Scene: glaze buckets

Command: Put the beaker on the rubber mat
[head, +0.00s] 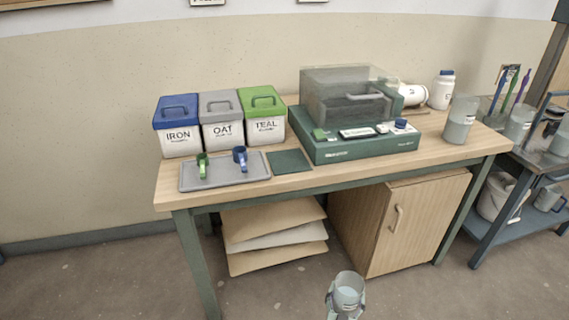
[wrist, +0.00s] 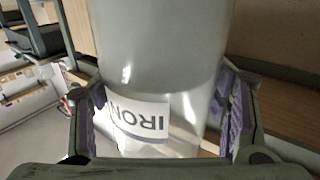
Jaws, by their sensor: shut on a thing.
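A clear beaker (head: 349,284) is at the bottom of the head view, in front of the table and held clear of it. In the wrist view the beaker (wrist: 160,55) fills the middle, with an upside-down IRON label on its side. My gripper (head: 345,302) is shut on it; in the wrist view the gripper's pads (wrist: 165,115) press on both sides of the beaker. The rubber mat, a dark green square (head: 290,162), lies bare on the table between the grey tray and the green scale.
The wooden table (head: 230,195) carries lidded IRON (head: 180,140), OAT (head: 222,135) and TEAL (head: 265,128) buckets, a grey tray (head: 210,183) with two scoops, and a green scale (head: 350,148) with a clear cover. Another beaker (head: 460,122) stands at the right. A cabinet (head: 410,225) is underneath.

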